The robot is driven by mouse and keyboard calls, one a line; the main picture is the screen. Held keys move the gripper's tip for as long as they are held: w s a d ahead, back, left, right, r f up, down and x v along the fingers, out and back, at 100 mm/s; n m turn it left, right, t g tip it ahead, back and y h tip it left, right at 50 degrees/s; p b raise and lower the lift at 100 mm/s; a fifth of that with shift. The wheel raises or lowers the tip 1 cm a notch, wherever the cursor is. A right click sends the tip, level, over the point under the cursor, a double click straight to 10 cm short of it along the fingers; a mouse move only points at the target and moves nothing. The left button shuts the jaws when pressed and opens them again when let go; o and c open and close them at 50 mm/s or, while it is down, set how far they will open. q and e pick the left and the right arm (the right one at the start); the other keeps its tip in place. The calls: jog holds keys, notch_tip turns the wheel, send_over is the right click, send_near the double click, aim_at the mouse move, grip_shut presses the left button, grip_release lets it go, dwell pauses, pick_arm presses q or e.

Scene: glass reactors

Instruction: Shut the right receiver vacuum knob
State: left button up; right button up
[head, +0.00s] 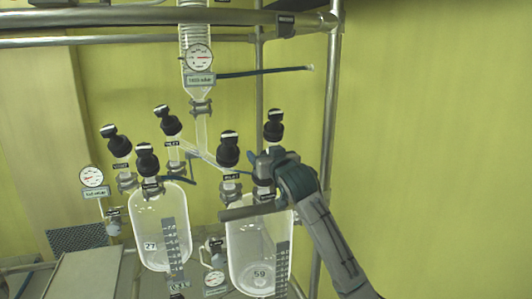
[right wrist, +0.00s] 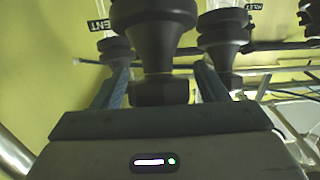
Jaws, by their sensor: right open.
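The right receiver (head: 258,245) is a clear glass vessel marked 59. In the right wrist view my open right gripper (right wrist: 162,82) has a finger on each side of a large black knob (right wrist: 153,35), with gaps visible. I cannot tell which knob is the vacuum one. My left gripper is out of view.
The left receiver (head: 150,235), marked 27, stands close by with several black knobs above it. A gauge (head: 198,57) and glass column hang above. A metal frame post (head: 330,120) rises beside my right arm. Another black knob (right wrist: 222,35) is close to the right finger.

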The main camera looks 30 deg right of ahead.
jog(key=c, duration=1)
jog(key=shift+m+h, duration=0.3)
jog(key=m+g+h+b, duration=0.1)
jog(key=m+h, duration=0.1)
jog(key=m+g+h+b, duration=0.1)
jog(key=m+h, duration=0.2)
jog(key=shift+s+d+f+m+g, duration=0.1)
jog(key=shift+d+m+g, duration=0.1)
jog(key=shift+m+g, duration=0.1)
jog(key=m+g+h, duration=0.1)
jog(key=m+g+h+b, duration=0.1)
jog(key=m, duration=0.1)
jog(key=m+g+b, duration=0.1)
jog(key=shift+s+d+f+m+g+h, duration=0.1)
jog(key=shift+s+d+m+g+h, duration=0.1)
jog(key=shift+d+m+g+h, duration=0.15)
jog(key=m+g+h+b, duration=0.1)
jog(key=m+g, duration=0.1)
jog(key=m+g+b, duration=0.1)
jog(key=m, duration=0.1)
jog(key=shift+s+g+h, duration=0.2)
jog(key=shift+g+h, duration=0.15)
jog(key=shift+s+d+f+m+g+b, duration=0.15)
jog(key=shift+m+g+b, duration=0.3)
jog(key=shift+m+g, duration=0.65)
jog(key=shift+s+r+m+g+b, duration=0.15)
jog(key=shift+m+g+b, duration=0.3)
jog(key=shift+m+g, duration=0.6)
jog(key=shift+f, duration=0.1)
